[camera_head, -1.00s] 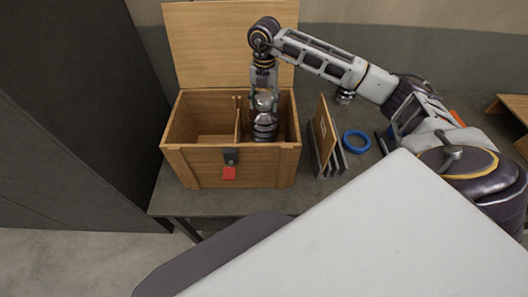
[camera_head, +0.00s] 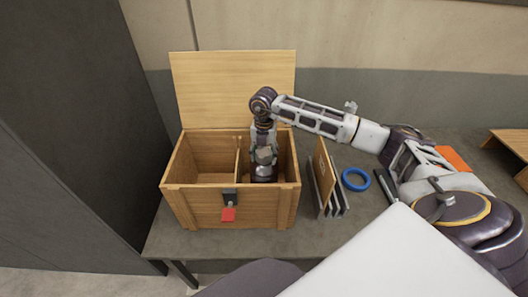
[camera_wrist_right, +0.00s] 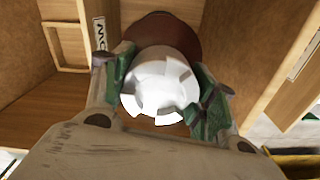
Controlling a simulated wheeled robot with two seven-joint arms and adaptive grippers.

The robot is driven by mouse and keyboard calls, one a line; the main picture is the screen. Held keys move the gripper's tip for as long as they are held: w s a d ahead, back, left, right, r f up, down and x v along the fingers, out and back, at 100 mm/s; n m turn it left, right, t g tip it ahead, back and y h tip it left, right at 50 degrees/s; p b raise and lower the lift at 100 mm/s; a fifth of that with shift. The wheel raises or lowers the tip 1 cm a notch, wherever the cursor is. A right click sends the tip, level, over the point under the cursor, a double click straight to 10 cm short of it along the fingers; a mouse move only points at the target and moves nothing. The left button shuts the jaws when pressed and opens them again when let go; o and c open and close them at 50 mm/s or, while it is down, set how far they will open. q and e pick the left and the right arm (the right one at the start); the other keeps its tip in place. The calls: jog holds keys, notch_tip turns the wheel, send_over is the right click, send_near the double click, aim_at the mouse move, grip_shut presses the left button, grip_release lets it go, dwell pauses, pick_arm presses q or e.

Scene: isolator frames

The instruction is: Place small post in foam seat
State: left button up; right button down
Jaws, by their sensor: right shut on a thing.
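My right gripper (camera_head: 264,150) is shut on the cap, reaching down from above. My left gripper is not in view.
A wooden divider (camera_head: 238,158) stands left of the post; the left compartment looks empty. The raised lid (camera_head: 233,88) is behind. Right of the chest are upright panels (camera_head: 324,175) and a blue ring (camera_head: 355,179). A red tag (camera_head: 228,214) hangs at the latch.

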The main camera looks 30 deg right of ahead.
jog(key=shift+w+r, duration=0.15)
jog(key=shift+r, duration=0.05)
jog(key=shift+f, duration=1.8)
jog(key=c, duration=0.9)
grip_release()
jog(key=shift+f, duration=0.35)
jog(key=o, duration=0.4)
jog(key=shift+s+r, duration=0.1)
jog(key=shift+s, duration=0.15)
jog(key=shift+r+b, duration=0.45)
jog(key=shift+r, duration=5.6)
